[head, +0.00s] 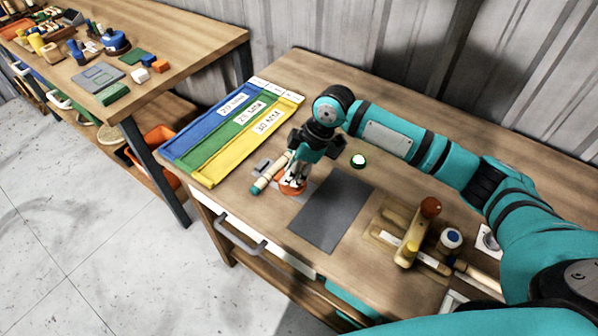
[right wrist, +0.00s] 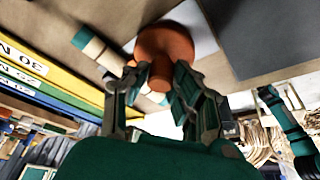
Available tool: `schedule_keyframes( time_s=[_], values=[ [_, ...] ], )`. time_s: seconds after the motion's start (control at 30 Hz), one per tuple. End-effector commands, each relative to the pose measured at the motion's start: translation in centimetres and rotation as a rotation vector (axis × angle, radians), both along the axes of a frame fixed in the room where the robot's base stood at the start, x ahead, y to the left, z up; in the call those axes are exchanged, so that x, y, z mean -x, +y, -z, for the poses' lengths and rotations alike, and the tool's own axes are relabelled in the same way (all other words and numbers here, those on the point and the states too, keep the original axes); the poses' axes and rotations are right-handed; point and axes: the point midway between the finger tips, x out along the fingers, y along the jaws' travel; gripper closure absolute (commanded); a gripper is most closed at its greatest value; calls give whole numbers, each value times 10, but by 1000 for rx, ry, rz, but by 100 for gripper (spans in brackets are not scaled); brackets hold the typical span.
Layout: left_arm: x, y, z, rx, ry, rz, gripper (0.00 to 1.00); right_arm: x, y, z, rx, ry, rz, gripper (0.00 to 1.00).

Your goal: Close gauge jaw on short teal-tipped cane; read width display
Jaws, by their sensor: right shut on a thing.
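The short cane (head: 268,175), pale with a teal tip, lies on the bench right of the colored strips. It also shows in the right wrist view (right wrist: 98,51), upper left. My right gripper (head: 295,179) points down beside the cane and is shut on an orange knob. The knob (right wrist: 165,48) has a round disc and a narrower stem between the fingertips. Small grey pieces (head: 262,165) lie near the cane's far side; I cannot tell whether they are the gauge's jaw. No readable width display shows. My left gripper is not in view.
Blue, green and yellow labelled strips (head: 210,158) lie left. A dark grey mat (head: 332,210) lies right of the knob. A wooden fixture (head: 410,240) and a blue-topped jar (head: 450,240) stand farther right.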

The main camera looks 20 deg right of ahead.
Motion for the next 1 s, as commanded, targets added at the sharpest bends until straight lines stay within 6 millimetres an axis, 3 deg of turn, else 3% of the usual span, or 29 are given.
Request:
schedule_keyframes(
  time_s=[0.2,0.23,0.4,0.77,1.0],
  values=[
    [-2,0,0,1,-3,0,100,0,0,0,0,0,-1,99],
    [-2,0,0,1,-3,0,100,0,0,0,0,-1,-1,73],
    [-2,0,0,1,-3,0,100,0,0,0,0,0,-1,53],
    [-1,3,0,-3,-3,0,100,0,-4,-8,0,-2,1,53],
    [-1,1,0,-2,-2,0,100,5,-21,-50,1,-4,2,53]
  ],
)
